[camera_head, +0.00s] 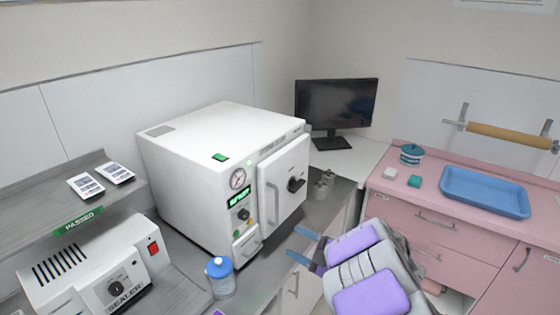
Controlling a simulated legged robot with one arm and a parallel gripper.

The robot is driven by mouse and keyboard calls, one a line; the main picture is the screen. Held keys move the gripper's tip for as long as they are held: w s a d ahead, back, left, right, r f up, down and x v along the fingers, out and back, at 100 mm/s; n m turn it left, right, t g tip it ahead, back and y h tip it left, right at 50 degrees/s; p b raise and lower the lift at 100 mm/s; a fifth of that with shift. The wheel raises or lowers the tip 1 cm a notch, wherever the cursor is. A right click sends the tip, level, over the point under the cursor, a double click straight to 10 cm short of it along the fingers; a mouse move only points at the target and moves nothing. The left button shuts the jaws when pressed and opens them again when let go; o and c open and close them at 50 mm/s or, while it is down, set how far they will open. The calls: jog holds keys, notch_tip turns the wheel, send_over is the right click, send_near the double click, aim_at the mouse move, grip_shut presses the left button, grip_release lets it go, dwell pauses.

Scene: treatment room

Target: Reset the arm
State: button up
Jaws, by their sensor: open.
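My arm reaches in from the lower right, with purple and grey links. My gripper (298,244) is at its far end, its two blue fingers apart, pointing left. Nothing shows between the fingers. The gripper is in front of the grey counter's (262,276) front edge, below and right of the white autoclave (190,165). It looks apart from the autoclave, but I cannot tell its exact distance from the counter edge.
The autoclave door (284,188) looks shut. A blue-lidded jar (221,277) and a white sealer (85,270) stand on the grey counter. A monitor (336,104) stands behind. A blue tray (485,191) lies on the pink cabinet (445,205) at right.

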jog(key=w+d+r+m+t+h, duration=0.2)
jog(key=w+d+r+m+h, duration=0.1)
jog(key=d+h, duration=0.25)
jog(key=w+d+r+m+t+h, duration=0.1)
jog(key=w+d+r+m+h, duration=0.15)
jog(key=d+h, duration=0.3)
jog(key=s+d+r+m+g+h, duration=0.3)
jog(key=s+d+m+h, duration=0.4)
jog(key=s+d+m, duration=0.15)
jog(key=s+a+f+m+g+y, duration=0.1)
jog(key=s+a+g, duration=0.3)
jog(key=s, duration=0.8)
jog(key=s+a+f+m+g+y, duration=0.1)
jog(key=s+a+m+g, duration=0.2)
jog(key=s, duration=0.9)
jog(key=s+a+f+m+g+y, duration=0.1)
jog(key=s+a+g, duration=0.4)
jog(key=s, duration=0.7)
jog(key=shift+s+a+f+m+g+y, duration=0.25)
jog(key=shift+s+a+m+g+y, duration=0.2)
jog(key=shift+a+m, duration=0.5)
jog(key=shift+w+a, duration=0.1)
jog(key=shift+w, duration=0.05)
